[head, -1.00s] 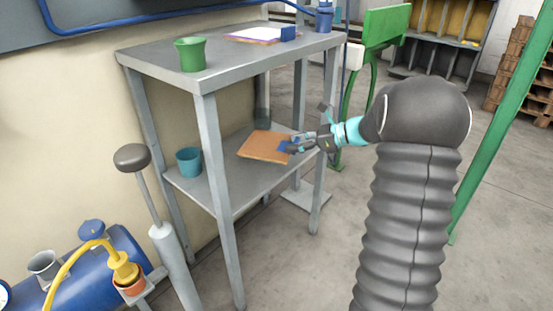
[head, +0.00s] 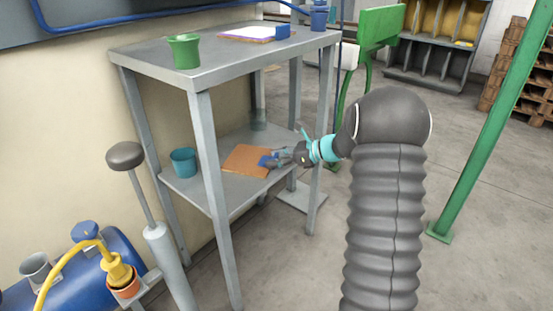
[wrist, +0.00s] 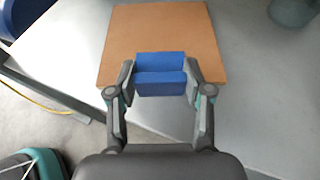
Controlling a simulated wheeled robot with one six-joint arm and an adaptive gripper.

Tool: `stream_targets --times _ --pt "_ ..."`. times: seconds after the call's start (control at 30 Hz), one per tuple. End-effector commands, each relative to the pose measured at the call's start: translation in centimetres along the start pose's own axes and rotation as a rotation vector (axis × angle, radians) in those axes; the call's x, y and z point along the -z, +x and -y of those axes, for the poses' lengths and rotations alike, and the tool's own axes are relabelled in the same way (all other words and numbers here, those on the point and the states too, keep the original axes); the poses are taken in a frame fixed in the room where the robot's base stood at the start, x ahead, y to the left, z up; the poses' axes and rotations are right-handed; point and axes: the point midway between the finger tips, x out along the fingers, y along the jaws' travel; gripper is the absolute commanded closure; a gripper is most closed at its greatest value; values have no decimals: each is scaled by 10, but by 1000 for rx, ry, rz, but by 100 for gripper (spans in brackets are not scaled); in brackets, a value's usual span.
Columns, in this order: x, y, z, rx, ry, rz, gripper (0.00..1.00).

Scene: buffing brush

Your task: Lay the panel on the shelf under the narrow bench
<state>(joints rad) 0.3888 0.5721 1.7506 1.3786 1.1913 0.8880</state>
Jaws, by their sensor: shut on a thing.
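The panel is a flat orange-brown board (head: 243,159) with a blue block-like grip (wrist: 160,72) at its near edge. It lies level at the lower shelf (head: 185,186) of the narrow grey bench (head: 215,68); I cannot tell whether it touches the shelf or hovers just above. My gripper (head: 270,161) reaches in under the bench top from the right side. In the wrist view its two fingers (wrist: 160,80) are closed on the sides of the blue grip, with the board stretching out beyond them.
The bench's front legs (head: 213,170) flank the opening. A green pot (head: 184,51) stands on top. Bare shelf lies around the board.

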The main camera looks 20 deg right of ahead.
Motion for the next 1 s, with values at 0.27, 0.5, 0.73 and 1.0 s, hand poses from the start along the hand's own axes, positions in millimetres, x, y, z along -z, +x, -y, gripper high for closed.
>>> stream_targets --times 0.27,0.5,0.73,1.0 --pt "3 1 0 0 0 0 25" --pt "2 1 0 0 0 0 25" --pt "-1 -8 1 1 0 1 25" --pt "-1 -59 1 4 0 0 25"
